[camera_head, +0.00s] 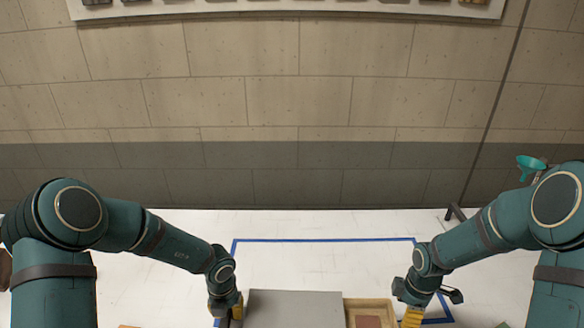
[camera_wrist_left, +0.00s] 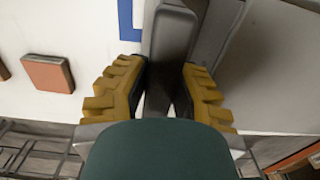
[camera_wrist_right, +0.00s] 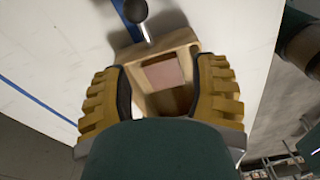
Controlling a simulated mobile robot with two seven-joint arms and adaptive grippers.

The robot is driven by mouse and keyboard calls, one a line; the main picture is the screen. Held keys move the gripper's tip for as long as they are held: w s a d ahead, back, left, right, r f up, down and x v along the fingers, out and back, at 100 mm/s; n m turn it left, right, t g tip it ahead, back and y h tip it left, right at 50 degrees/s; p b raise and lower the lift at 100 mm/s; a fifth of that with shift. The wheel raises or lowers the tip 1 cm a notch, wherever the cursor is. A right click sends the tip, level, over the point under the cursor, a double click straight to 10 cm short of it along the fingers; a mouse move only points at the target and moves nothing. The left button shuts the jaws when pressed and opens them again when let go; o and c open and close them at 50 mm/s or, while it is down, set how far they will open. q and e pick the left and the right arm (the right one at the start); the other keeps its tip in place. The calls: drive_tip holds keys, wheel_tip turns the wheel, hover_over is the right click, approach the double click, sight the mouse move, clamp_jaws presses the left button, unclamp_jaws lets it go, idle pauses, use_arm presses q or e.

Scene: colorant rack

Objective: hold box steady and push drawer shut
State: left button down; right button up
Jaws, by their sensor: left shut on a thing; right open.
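The grey-topped box (camera_head: 295,308) stands at the front middle of the white table. An open wooden drawer (camera_head: 370,302) sticks out from its right side, with a reddish-brown square piece (camera_head: 369,322) inside. My left gripper (camera_head: 231,311) is at the box's left side. In the left wrist view its yellow fingers (camera_wrist_left: 158,80) are shut on a dark grey upright bar (camera_wrist_left: 172,40) beside the box (camera_wrist_left: 262,75). My right gripper (camera_head: 411,316) is at the drawer's right end. In the right wrist view its fingers (camera_wrist_right: 160,72) are open, on either side of the drawer (camera_wrist_right: 180,40).
A blue tape outline (camera_head: 325,240) marks the white table (camera_head: 330,222). A reddish-brown tile (camera_wrist_left: 48,72) lies left of my left gripper.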

drive_tip(key=d, duration=0.1)
drive_tip(key=d+n, duration=0.1)
drive_tip(key=w+d+r, duration=0.1)
drive_tip(key=shift+d+n+h, duration=0.25)
drive_tip(key=shift+n+h, duration=0.05)
drive_tip(key=shift+d, duration=0.3)
drive_tip(key=shift+d+f, duration=0.1)
drive_tip(key=shift+f, duration=4.95)
clamp_jaws()
drive_tip(key=shift+a, duration=0.2)
